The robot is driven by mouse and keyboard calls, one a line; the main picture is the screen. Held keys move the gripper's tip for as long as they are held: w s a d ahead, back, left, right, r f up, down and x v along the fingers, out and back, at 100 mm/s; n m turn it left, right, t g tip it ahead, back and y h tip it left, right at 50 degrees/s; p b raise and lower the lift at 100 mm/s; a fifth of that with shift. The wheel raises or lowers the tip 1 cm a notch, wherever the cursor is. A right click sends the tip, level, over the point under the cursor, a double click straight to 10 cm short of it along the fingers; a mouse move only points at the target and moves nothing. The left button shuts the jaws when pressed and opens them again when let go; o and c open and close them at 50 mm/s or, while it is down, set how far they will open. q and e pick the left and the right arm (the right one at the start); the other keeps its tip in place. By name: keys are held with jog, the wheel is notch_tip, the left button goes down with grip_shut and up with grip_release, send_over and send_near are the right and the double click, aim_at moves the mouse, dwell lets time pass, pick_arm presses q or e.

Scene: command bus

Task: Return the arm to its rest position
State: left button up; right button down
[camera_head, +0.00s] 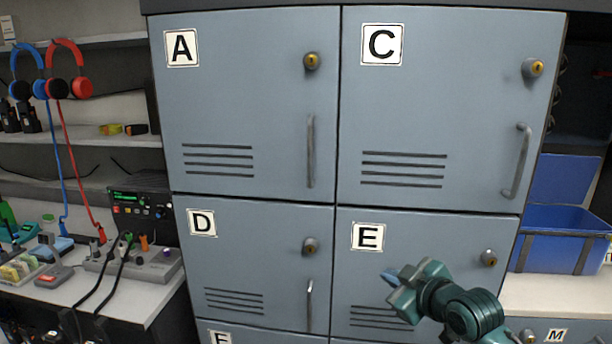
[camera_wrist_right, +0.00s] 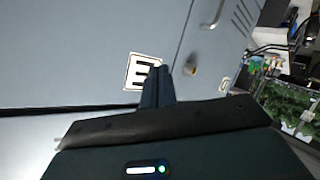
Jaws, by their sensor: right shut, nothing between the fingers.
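My right gripper (camera_head: 392,280) is in front of locker door E (camera_head: 430,232) in the head view, coming in from the lower right. Its fingers are shut with nothing between them. In the right wrist view the shut fingers (camera_wrist_right: 155,88) overlap the edge of the E label (camera_wrist_right: 142,72). I cannot tell how far the fingertips are from the door. My left gripper is not in view.
Blue-grey lockers A (camera_head: 240,110), C (camera_head: 440,110) and D (camera_head: 265,225) look shut. A blue bin (camera_head: 562,238) stands on a shelf at the right. At the left, a bench holds a device (camera_head: 143,215) with cables, and headphones (camera_head: 68,72) hang above.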

jog(key=s+a+f+m+g, duration=0.1)
jog(key=s+f+m, duration=0.1)
jog(key=s+f, duration=0.5)
jog(key=s+f+m, duration=0.2)
jog(key=s+f, duration=0.2)
jog(key=f, duration=0.5)
jog(key=s+f+m+g+h, duration=0.1)
jog(key=s+f+m, duration=0.1)
jog(key=s+f, duration=0.3)
jog(key=s+f+m+h, duration=0.1)
jog(key=s+f, duration=0.4)
jog(key=s, duration=0.8)
jog(key=shift+s+a+f+m+g, duration=0.25)
jog(key=shift+s+a+m+g, duration=0.05)
jog(key=shift+a+m+g, duration=0.1)
